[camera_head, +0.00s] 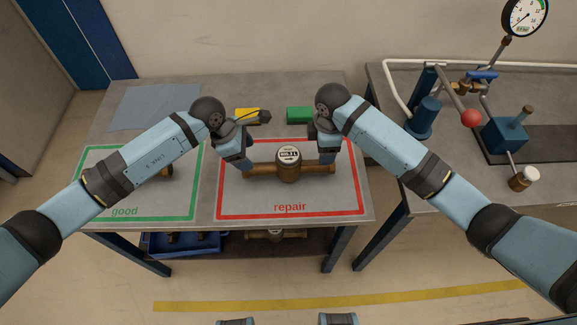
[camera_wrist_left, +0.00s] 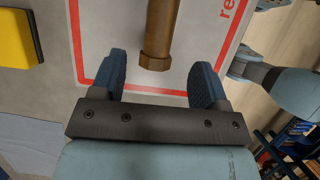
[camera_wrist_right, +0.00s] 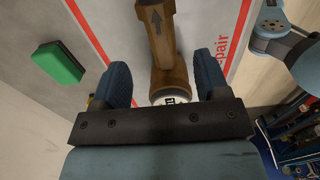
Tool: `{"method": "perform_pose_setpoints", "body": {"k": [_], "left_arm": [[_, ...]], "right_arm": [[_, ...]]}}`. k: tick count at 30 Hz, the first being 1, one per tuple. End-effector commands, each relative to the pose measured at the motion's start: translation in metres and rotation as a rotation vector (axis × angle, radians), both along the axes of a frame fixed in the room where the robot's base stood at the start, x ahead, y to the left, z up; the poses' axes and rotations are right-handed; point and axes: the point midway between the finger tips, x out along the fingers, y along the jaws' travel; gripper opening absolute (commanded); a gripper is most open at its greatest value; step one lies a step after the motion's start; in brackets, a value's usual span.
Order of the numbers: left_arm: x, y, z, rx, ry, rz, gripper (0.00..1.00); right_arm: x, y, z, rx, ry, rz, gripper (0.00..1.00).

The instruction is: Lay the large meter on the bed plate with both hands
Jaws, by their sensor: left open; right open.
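The large meter, a brass pipe body with a round white dial (camera_head: 289,155), lies across the red-outlined repair area. My left gripper (camera_head: 237,160) is open at its left end; in the left wrist view the pipe end (camera_wrist_left: 157,50) lies between the lines of the fingers, apart from both. My right gripper (camera_head: 325,152) is open at the right end; in the right wrist view the arrow-marked pipe (camera_wrist_right: 157,35) shows between the open fingers, with the dial (camera_wrist_right: 172,97) partly hidden. A dark flat plate (camera_head: 553,143) on the right bench looks like the bed plate.
A yellow block (camera_head: 247,114) and a green block (camera_head: 299,115) lie behind the repair area. The green-outlined good area (camera_head: 125,212) is at left, with a brass item partly behind my left arm. The right bench carries a gauge (camera_head: 525,15), red-knobbed lever (camera_head: 471,118) and blue fixtures.

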Motion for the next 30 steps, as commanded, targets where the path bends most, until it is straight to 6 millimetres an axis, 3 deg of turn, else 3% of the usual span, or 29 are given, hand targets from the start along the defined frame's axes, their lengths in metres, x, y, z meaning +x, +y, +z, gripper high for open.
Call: {"method": "perform_pose_setpoints", "body": {"k": [6, 13, 18, 27, 28, 30], "left_arm": [[-0.001, -0.018, -0.041, -0.002, 0.003, 0.001, 0.68], [0.0, -0.03, -0.071, -0.002, 0.001, 0.001, 0.68], [0.0, -0.034, -0.081, -0.001, -0.001, 0.0, 0.68], [0.0, -0.034, -0.083, -0.001, -0.001, 0.0, 0.68], [0.0, -0.034, -0.083, -0.001, -0.001, 0.0, 0.66], [0.0, -0.034, -0.083, -0.001, -0.001, 0.0, 0.5]], "right_arm": [[-0.001, 0.0, -0.045, -0.002, 0.003, -0.001, 0.68], [0.0, 0.0, -0.077, 0.0, 0.002, 0.0, 0.68], [0.0, 0.0, -0.088, 0.0, 0.0, 0.0, 0.68], [0.0, 0.0, -0.09, 0.0, 0.0, 0.001, 0.68], [0.0, 0.0, -0.09, 0.0, 0.0, 0.0, 0.66], [0.0, 0.0, -0.09, 0.0, 0.0, 0.0, 0.5]]}}
